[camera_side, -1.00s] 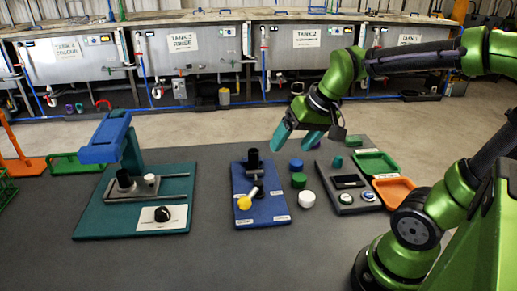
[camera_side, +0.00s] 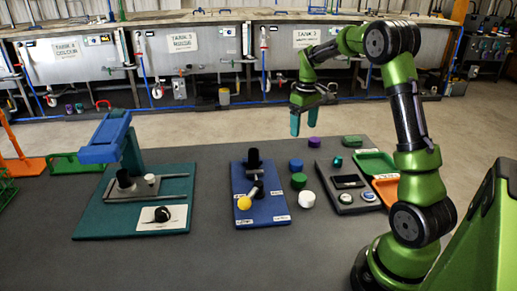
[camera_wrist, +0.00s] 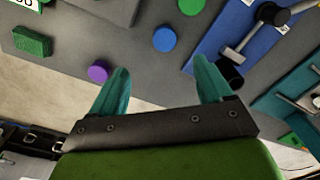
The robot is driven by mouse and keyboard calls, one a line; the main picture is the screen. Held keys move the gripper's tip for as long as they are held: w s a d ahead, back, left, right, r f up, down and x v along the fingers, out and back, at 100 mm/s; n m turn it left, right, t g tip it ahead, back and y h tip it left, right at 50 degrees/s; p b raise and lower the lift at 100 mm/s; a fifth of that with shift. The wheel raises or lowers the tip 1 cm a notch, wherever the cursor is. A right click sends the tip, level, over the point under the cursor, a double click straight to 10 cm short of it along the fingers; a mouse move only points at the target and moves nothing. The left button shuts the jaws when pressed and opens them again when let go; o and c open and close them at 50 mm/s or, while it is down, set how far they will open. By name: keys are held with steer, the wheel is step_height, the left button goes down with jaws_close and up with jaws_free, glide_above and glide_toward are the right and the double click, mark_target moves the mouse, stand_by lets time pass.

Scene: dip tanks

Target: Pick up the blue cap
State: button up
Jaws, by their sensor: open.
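The blue cap (camera_side: 296,165) stands on the grey table, between the blue board and the dark tray. It also shows in the wrist view (camera_wrist: 164,39), ahead of the fingertips and roughly midway between them. My gripper (camera_side: 304,122) is open and empty, with its teal fingers pointing down. It is above the table near its back edge, apart from the cap. In the wrist view the two fingers (camera_wrist: 160,84) are spread wide with nothing between them.
A purple cap (camera_side: 314,142), a green cap (camera_side: 299,181) and a white cap (camera_side: 307,199) stand near the blue cap. The blue board (camera_side: 262,210) with a yellow-ended lever is at left. A dark tray (camera_side: 350,208) is at right.

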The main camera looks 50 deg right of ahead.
glide_above(297, 162)
steer(key=f, duration=0.7)
steer(key=shift+s+d+f, duration=0.25)
steer(key=shift+s+f, duration=0.15)
steer(key=f, duration=0.5)
steer(key=shift+w+a+f, duration=0.3)
steer(key=c, duration=1.1)
steer(key=shift+r, duration=0.1)
